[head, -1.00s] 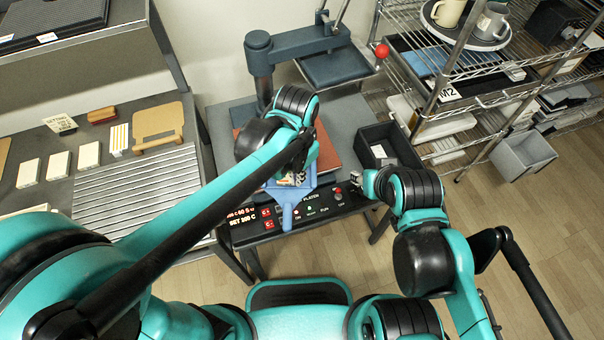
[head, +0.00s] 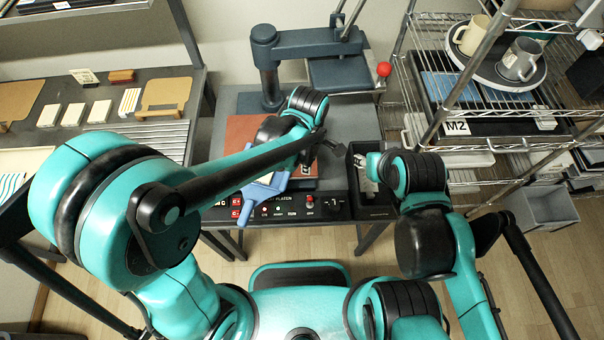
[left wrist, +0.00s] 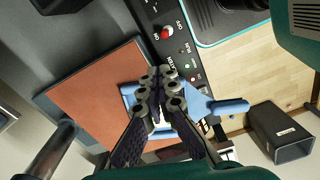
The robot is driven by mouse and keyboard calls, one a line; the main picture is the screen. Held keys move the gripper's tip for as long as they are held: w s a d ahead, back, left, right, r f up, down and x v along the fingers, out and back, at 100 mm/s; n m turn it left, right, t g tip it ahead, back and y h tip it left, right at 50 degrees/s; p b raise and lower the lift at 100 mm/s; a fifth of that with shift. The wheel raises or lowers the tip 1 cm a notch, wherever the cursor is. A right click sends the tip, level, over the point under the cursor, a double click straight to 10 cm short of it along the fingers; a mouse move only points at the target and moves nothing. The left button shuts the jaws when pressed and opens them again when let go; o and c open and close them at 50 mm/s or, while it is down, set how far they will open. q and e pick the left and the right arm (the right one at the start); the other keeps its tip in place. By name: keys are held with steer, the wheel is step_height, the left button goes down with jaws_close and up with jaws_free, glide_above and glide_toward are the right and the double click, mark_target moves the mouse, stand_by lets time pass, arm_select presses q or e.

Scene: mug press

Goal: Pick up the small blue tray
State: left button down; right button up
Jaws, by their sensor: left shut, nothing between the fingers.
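The small blue tray (head: 267,185) lies at the front of the press, partly hidden by my left arm. Its handle (head: 238,221) points down and left over the control panel. In the left wrist view, the tray's handle (left wrist: 228,107) shows to the right of my fingers and a blue edge to their left. My left gripper (left wrist: 161,80) is shut and empty, with its fingertips in front of the tray. I cannot tell whether they touch it. My right gripper (head: 369,168) is by the dark bin; its fingers are too hidden to read.
A reddish-brown pad (left wrist: 85,105) lies on the press bed. The control panel (head: 285,208) runs along the front. A dark open bin (head: 372,205) stands right of it. A wire rack with a tray of mugs (head: 497,60) is at right. A side table with blocks is at left.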

mark_target(286, 179)
arm_select(q)
steer(key=a+f+b, duration=0.4)
steer(key=f+b, duration=0.1)
steer(key=f, duration=0.5)
steer(key=shift+w, duration=0.45)
steer(key=shift+a, duration=0.1)
steer(key=shift+w+a, duration=0.25)
steer(key=shift+a, duration=0.9)
steer(key=shift+d, duration=0.15)
